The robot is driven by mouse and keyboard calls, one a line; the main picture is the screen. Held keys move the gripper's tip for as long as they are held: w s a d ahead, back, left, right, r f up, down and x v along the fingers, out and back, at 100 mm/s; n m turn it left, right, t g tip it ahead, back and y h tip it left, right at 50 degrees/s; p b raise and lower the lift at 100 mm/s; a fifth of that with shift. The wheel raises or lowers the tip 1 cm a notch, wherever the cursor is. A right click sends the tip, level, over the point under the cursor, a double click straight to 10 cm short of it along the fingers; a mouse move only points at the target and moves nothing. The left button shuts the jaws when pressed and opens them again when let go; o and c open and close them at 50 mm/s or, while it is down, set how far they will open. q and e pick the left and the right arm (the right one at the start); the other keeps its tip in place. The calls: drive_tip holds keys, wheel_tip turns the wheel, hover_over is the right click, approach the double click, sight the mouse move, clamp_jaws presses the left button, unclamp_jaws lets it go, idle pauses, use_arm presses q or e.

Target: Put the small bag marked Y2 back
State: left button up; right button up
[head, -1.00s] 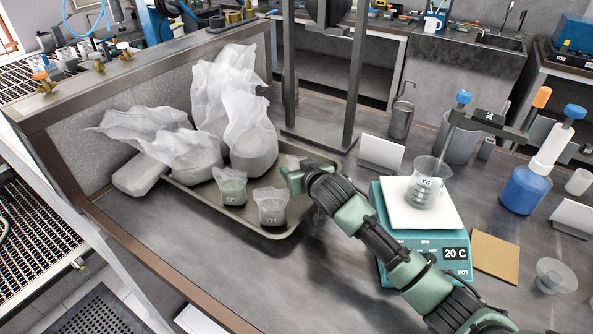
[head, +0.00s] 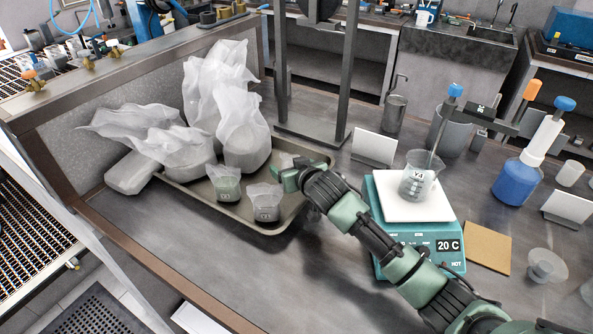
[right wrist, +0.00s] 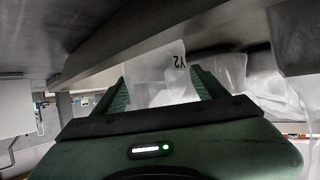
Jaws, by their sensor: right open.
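The small bag marked Y2 (right wrist: 158,82) shows in the right wrist view as a pale, translucent bag between my right gripper's two green fingers. Its mark appears upside down there. My right gripper (head: 282,176) is open, low at the right side of the metal tray (head: 198,197). In the head view it mostly hides the bag; a pale bit (head: 287,160) shows behind it. Whether the fingers touch the bag I cannot tell. Two other small bags, a greenish one (head: 226,188) and a grey one (head: 264,206), stand in the tray. My left gripper is out of view.
Large white bags (head: 243,150) crowd the tray's back and left. A metal stand (head: 349,75) rises behind the tray. The counter in front is clear.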

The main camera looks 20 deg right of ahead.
drive_tip(key=p+v, duration=0.9)
drive_tip(key=v, duration=0.2)
drive_tip(key=shift+w+r, duration=0.1)
drive_tip(key=shift+s+p, duration=0.35)
drive_tip(key=shift+s, duration=0.15)
